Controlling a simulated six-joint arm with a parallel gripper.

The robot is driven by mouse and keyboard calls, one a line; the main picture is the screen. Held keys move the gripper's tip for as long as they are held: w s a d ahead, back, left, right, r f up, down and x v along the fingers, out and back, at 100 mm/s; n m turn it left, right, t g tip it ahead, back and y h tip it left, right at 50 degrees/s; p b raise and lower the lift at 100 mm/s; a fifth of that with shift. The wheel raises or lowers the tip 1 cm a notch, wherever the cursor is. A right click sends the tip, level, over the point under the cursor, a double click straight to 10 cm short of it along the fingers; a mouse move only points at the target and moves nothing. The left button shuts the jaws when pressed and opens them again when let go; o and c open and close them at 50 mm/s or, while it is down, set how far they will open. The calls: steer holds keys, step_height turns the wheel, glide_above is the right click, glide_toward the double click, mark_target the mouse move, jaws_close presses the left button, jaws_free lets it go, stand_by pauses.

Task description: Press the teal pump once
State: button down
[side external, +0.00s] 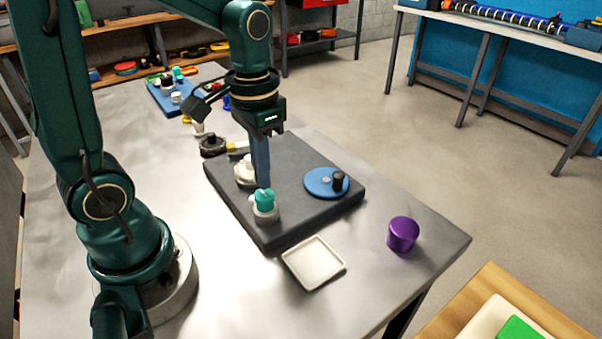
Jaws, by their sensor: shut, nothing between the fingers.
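The teal pump (265,198) has a teal top on a grey-white round base and stands near the front left edge of a dark slab (290,217). My gripper (263,184) points straight down with its fingers together and holds nothing. Its tips are at the top of the teal pump in the picture. I cannot tell whether they touch it or are slightly above or behind it.
On the slab, a white round part (244,172) stands behind the pump and a blue disc (321,182) with a black knob lies to the right. A white square tray (313,264) and a purple cylinder (403,234) are on the metal table (215,290). A blue board (160,100) with small parts lies farther back.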

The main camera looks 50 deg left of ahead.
mark_target(264, 193)
steer(key=shift+f, duration=0.15)
steer(key=shift+f, duration=1.25)
steer(key=shift+r, duration=0.95)
steer(key=shift+r, duration=2.9)
